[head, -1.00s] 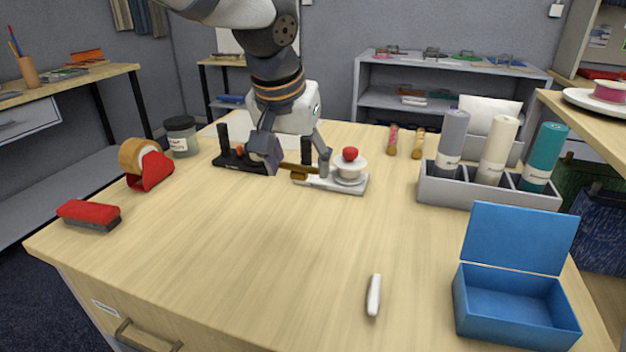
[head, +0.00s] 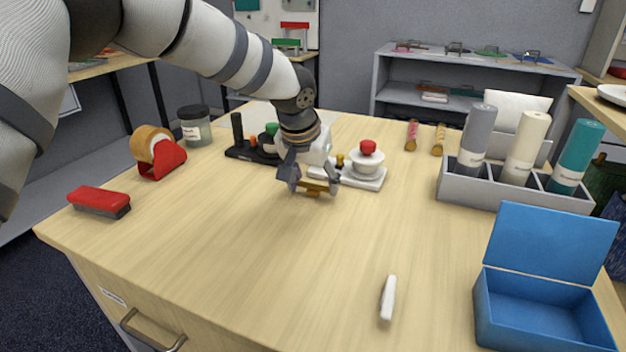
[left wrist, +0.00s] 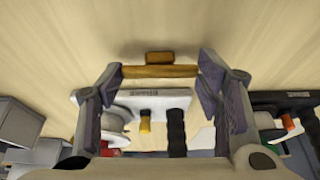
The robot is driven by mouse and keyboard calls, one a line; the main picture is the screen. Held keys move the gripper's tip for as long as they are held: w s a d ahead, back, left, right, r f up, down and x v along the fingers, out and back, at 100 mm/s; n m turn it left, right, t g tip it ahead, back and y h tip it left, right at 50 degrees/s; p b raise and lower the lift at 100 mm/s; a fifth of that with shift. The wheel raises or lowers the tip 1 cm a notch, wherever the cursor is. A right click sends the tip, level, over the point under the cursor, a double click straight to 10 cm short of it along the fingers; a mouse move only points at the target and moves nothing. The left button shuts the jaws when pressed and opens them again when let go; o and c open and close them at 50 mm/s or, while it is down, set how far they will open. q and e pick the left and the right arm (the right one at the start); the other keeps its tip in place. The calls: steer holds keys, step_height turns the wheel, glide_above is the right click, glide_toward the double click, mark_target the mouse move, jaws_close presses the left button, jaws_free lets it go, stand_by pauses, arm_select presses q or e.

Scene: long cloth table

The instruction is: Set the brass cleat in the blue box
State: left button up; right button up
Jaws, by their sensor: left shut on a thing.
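My left gripper (head: 311,184) is shut on the brass cleat (head: 320,187), near the middle of the table and in front of two small stands. In the left wrist view the cleat (left wrist: 160,71) spans crosswise between the fingertips of my left gripper (left wrist: 161,69), with its small foot beyond the bar. It appears held above the wood. The blue box (head: 532,315) stands at the front right with its lid (head: 552,243) raised. Its visible inside looks empty, and it is well apart from the gripper. My right gripper is out of view.
A white-based stand (head: 366,180) with a red knob and a black-based stand (head: 250,152) are behind the gripper. A white handle-like piece (head: 388,298) lies left of the box. A grey roll holder (head: 505,192) stands behind the box.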

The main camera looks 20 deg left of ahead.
arm_select(q)
steer(key=o, duration=1)
steer(key=shift+f, duration=0.1)
steer(key=shift+o, duration=0.2)
